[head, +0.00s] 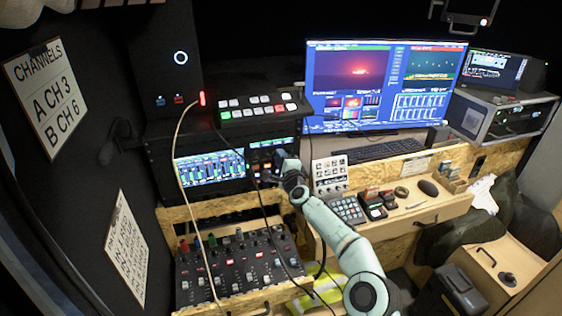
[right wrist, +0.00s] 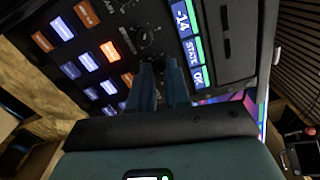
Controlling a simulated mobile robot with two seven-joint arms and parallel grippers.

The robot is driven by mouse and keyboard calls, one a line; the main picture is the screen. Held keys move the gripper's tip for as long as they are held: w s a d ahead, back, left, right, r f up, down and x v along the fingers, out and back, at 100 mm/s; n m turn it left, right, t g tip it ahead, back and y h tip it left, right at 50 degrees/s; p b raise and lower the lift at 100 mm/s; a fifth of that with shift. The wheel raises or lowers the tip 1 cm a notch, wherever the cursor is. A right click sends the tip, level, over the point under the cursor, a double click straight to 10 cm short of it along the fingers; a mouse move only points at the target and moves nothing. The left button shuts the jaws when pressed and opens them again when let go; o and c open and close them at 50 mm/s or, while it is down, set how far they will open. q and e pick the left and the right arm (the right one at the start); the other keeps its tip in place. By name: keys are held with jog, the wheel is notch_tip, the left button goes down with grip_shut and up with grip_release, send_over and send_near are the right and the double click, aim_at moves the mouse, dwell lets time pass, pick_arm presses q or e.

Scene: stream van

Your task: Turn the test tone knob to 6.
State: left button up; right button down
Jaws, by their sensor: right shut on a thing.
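My right gripper (head: 279,160) is at the front of a dark rack panel left of the monitor. In the right wrist view its two blue fingers (right wrist: 161,72) point at a dark panel (right wrist: 124,18) and are shut on a small knob there. The fingertips hide that knob, so its pointer and setting cannot be read. A dark round knob (right wrist: 143,36) with small white markings shows just beyond the fingertips. Its label is too blurred to read for sure. My left gripper is not in view.
Lit orange and white buttons (right wrist: 87,14) and a display strip (right wrist: 188,45) flank the fingers. A button panel (head: 260,107) sits above, a fader mixer (head: 240,270) below. A cable (head: 180,150) hangs at left. The monitor (head: 370,85) stands right.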

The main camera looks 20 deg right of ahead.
jog(key=shift+d+r+m+b, duration=0.1)
jog(key=shift+m+b, duration=0.2)
jog(key=shift+m, duration=1.45)
jog(key=shift+r+m+b, duration=0.1)
jog(key=shift+m+b, duration=0.2)
jog(key=shift+m, duration=1.45)
jog(key=c, duration=1.4)
grip_release()
jog(key=shift+f, duration=0.15)
